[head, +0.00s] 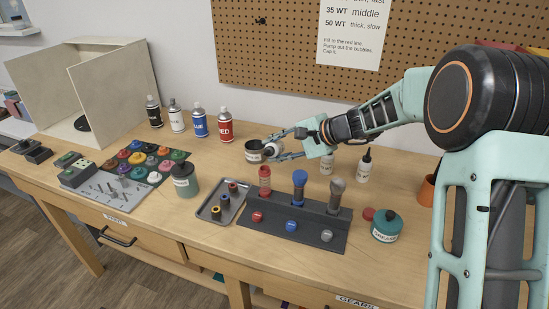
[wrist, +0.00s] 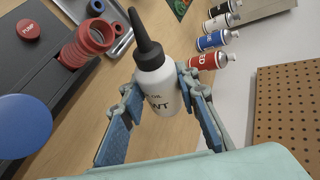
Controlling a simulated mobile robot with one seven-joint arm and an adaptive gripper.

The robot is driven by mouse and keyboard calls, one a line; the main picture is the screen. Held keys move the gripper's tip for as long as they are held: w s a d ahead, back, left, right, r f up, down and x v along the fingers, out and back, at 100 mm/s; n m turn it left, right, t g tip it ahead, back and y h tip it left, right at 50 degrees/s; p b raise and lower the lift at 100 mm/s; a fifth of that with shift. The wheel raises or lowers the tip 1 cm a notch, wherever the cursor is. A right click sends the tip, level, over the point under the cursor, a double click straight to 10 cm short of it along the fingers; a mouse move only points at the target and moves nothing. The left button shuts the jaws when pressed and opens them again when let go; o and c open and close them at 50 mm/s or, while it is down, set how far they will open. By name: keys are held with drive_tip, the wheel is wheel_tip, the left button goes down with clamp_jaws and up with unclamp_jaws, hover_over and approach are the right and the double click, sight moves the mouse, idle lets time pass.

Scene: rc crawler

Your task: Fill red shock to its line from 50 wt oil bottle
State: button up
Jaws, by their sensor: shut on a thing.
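My gripper (head: 283,148) is shut on a white oil bottle (wrist: 157,90) with a black pointed nozzle. Its label shows "OIL" and "WT"; the number is hidden. In the head view the bottle (head: 270,150) is small and partly covered by the fingers. The fingers (wrist: 160,112) grip both sides of its body in the wrist view. The red shock (head: 265,181) stands in the dark stand (head: 318,240), in front of and below my gripper. In the wrist view the red shock (wrist: 88,42) shows its coil and open ring top, apart from the bottle. Its line and oil level cannot be made out.
A blue shock (head: 299,186) and a grey shock (head: 336,192) stand beside the red one. Two other bottles (head: 326,163) (head: 365,168) stand behind. A grease jar (head: 387,230), small-parts tray (head: 205,213) and spray cans (head: 225,126) surround.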

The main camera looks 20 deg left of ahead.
sight(276, 142)
drive_tip(key=shift+f+t+b, duration=0.3)
drive_tip(key=shift+f+b, duration=0.05)
drive_tip(key=shift+b, duration=0.15)
drive_tip(key=r+n+t+b, duration=0.1)
drive_tip(key=b, duration=0.4)
drive_tip(key=r+n+t+b, duration=0.1)
drive_tip(key=b, duration=0.4)
drive_tip(key=shift+w+r, duration=0.2)
drive_tip(key=shift+w, duration=0.05)
drive_tip(key=r+b, duration=0.1)
drive_tip(key=b, duration=0.2)
drive_tip(key=shift+w+n+t, duration=0.1)
drive_tip(key=shift+n+t, duration=0.2)
drive_tip(key=shift+t, duration=0.1)
drive_tip(key=shift+r+b, duration=0.2)
drive_tip(key=shift+b, duration=0.15)
drive_tip(key=shift+r, duration=0.15)
drive_tip(key=shift+d+b, duration=0.1)
drive_tip(key=shift+b, duration=0.9)
idle(4.0)
